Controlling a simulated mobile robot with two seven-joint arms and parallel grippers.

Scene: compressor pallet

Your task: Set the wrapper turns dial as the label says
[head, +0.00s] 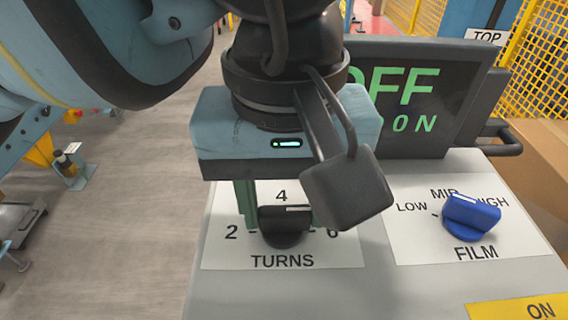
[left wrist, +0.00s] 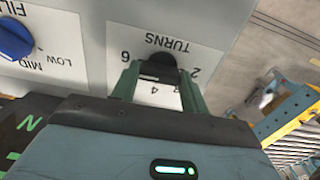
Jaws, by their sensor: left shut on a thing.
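The black turns dial (head: 284,232) sits on a white plate (head: 222,254) marked TURNS, with 2 at left, 4 at top and 6 at right. A white mark shows on the dial's upper edge, below the 4; its exact pointing is hard to tell. My left gripper (head: 281,216) comes down over the dial with green fingers on either side, shut on it. In the left wrist view the fingers (left wrist: 161,72) flank the dial (left wrist: 160,64). No label telling the setting is readable here. My right gripper is out of view.
A blue film dial (head: 470,216) with LOW, MID and HIGH stands to the right. A dark display (head: 425,95) with green OFF text rises behind. A yellow ON label (head: 520,308) is at the lower right. A cardboard box (head: 535,165) stands beyond the panel.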

